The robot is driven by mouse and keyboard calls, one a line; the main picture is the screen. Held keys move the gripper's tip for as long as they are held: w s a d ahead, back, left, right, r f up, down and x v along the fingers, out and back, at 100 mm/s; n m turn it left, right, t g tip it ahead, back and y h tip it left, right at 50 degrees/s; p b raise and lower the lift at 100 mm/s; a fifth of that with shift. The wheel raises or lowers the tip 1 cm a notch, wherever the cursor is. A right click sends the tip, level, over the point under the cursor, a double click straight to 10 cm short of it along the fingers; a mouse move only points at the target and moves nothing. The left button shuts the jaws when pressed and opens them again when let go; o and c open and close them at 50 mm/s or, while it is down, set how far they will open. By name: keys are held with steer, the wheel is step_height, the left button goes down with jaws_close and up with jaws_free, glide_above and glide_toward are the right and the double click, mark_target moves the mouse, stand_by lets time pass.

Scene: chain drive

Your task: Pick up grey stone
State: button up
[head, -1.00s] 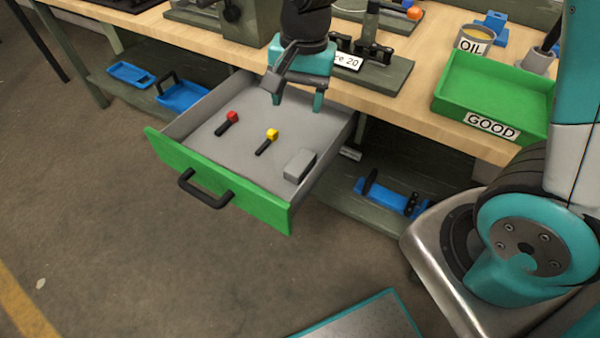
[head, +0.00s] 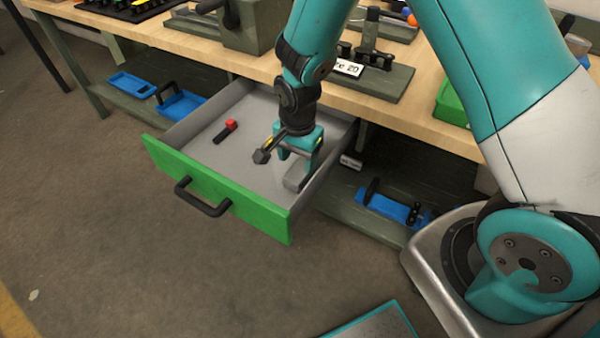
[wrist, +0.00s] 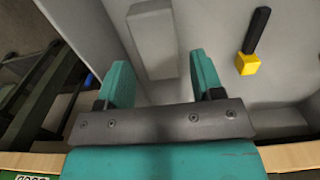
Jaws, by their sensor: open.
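The grey stone (head: 296,178) is a plain grey block lying on the floor of the open drawer, near its right wall. In the head view my gripper (head: 297,164) is just above it and hides part of it. In the wrist view the stone (wrist: 152,42) lies ahead of my open jaws (wrist: 160,75), between the lines of the two teal fingers and a little nearer the left one. Nothing is held. Whether the fingers touch the stone I cannot tell.
The grey drawer has a green front (head: 215,190) with a black handle. A red-ended black tool (head: 226,130) lies to the left inside. A yellow-ended black tool (wrist: 252,45) lies right of the stone in the wrist view. The workbench top overhangs the drawer's back.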

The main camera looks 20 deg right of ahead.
mark_target(300, 168)
steer(key=f, duration=0.5)
steer(key=shift+d, duration=0.2)
steer(key=c, duration=0.9)
steer(key=shift+o, duration=0.2)
step_height(300, 168, up, 20)
steer(key=p, duration=0.1)
